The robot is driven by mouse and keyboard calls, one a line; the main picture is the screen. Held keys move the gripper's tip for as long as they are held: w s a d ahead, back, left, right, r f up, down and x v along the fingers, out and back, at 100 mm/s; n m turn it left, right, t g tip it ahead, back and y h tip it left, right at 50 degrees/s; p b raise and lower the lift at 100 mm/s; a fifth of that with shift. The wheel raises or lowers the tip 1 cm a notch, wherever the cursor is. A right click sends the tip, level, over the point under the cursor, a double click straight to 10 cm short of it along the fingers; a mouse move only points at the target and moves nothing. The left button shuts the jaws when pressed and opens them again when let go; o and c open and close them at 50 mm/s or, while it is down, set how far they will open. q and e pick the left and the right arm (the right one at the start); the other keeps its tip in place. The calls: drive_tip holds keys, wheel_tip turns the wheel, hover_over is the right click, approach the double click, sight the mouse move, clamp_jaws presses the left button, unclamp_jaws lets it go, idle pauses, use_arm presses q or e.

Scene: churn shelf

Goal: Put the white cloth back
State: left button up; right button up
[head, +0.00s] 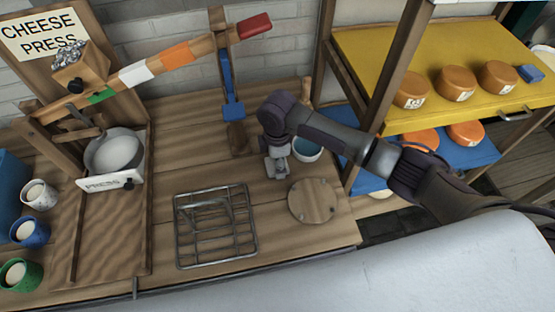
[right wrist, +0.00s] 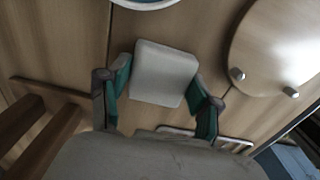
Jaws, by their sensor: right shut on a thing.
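My right gripper (head: 277,168) reaches down over the wooden table from the right in the head view, just left of a white-blue bowl (head: 306,151). In the right wrist view, my right gripper (right wrist: 160,78) has its two green-padded fingers on either side of a pale, square, folded white cloth (right wrist: 165,70) and is shut on it. In the head view the cloth is mostly hidden by the gripper. I cannot tell whether the cloth touches the table. My left gripper is in neither view.
A round wooden board with pegs (head: 312,201) lies right of the gripper. A wire rack (head: 215,226) lies at the front. A cheese press (head: 112,165) and several cups (head: 30,233) are on the left. A yellow shelf (head: 380,55) with orange cheeses stands right. Bare tabletop lies left of the gripper.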

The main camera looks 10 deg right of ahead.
drive_tip(key=shift+f, duration=0.2)
drive_tip(key=o, duration=1)
wheel_tip(320, 180, up, 12)
drive_tip(key=b, duration=0.1)
drive_tip(key=shift+r, duration=0.15)
idle(0.4)
